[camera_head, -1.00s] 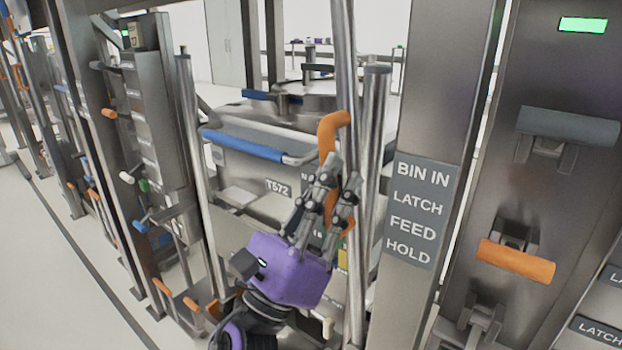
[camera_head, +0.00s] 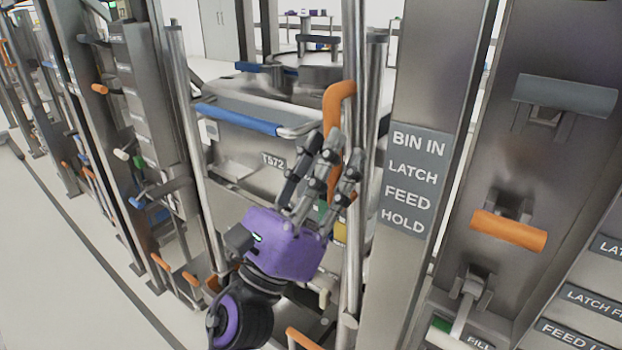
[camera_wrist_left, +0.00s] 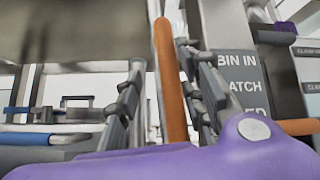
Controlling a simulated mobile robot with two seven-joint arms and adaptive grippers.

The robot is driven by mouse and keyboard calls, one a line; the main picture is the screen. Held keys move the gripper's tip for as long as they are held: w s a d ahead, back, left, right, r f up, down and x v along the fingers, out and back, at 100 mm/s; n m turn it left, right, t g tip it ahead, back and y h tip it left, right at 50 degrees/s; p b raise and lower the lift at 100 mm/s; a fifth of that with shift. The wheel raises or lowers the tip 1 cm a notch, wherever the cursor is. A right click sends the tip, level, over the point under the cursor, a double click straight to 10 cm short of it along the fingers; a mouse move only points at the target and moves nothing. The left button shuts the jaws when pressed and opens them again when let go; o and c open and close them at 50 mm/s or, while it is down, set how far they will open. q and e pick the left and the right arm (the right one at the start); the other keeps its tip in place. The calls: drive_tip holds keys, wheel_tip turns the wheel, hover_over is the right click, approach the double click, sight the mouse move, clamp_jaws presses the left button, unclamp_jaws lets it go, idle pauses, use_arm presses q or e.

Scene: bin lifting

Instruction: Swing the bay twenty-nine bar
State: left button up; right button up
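A bent orange handle (camera_head: 338,100) stands on an upright steel bar (camera_head: 350,45) in front of a grey bin (camera_head: 240,145) marked T572. My left gripper (camera_head: 343,155), purple with grey fingers, is at this handle. In the left wrist view the orange handle (camera_wrist_left: 168,75) runs between the two fingers of the gripper (camera_wrist_left: 160,60), with gaps visible beside it, so the fingers look open around it. Contact deeper between the fingers is hidden. No number twenty-nine is readable. My right gripper is not in view.
A post right of the bar carries a sign (camera_head: 408,185) reading BIN IN, LATCH, FEED, HOLD. Further right are a grey handle (camera_head: 565,95) and an orange handle (camera_head: 508,230). A blue-sleeved rail (camera_head: 238,119) crosses the bin front. Open floor (camera_head: 60,270) lies left.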

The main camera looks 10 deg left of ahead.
use_arm(q)
drive_tip(key=v, duration=1.1)
drive_tip(key=shift+s+f, duration=0.2)
